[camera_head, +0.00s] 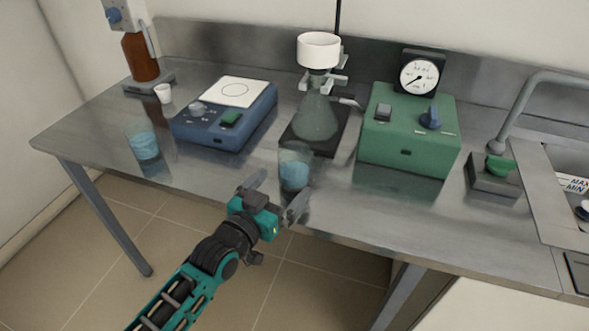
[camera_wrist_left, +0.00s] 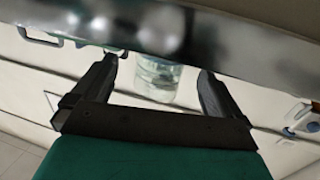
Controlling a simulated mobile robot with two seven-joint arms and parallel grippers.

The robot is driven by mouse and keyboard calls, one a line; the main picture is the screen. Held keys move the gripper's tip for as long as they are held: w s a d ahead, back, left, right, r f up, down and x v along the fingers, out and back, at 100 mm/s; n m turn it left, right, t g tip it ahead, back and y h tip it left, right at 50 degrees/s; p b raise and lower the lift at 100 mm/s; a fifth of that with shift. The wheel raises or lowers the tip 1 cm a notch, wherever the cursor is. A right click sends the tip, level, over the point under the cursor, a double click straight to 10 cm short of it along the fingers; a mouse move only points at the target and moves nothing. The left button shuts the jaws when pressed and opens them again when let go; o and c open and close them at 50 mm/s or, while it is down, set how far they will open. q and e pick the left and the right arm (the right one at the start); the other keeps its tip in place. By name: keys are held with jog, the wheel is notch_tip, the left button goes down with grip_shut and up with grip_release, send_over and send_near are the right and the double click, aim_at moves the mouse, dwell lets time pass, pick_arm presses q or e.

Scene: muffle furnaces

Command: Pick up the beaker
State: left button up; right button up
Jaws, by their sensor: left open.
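Two clear beakers with blue liquid stand upright on the steel bench. One beaker (camera_head: 294,171) is near the front edge, in front of the conical flask. The other beaker (camera_head: 143,144) is farther left, beside the blue stirrer. My left gripper (camera_head: 277,191) is open and empty at the bench's front edge, just short of the nearer beaker. In the left wrist view a clear beaker (camera_wrist_left: 157,78) shows between the two spread fingers (camera_wrist_left: 160,78), apart from them. My right gripper is not in view.
A conical flask (camera_head: 316,117) with a white funnel stands behind the nearer beaker. A blue stirrer (camera_head: 225,115) is left of it and a green pump box (camera_head: 408,130) right. A brown bottle (camera_head: 140,58) and small white cup (camera_head: 163,93) stand back left; a sink (camera_head: 570,170) is far right.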

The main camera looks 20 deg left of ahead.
aim_at(286, 179)
pick_arm(q)
jog(key=x, duration=0.5)
jog(key=shift+a+f, duration=0.1)
jog(key=shift+a, duration=0.05)
jog(key=c, duration=1.7)
notch_tip(286, 179, up, 20)
jog(key=p, duration=0.3)
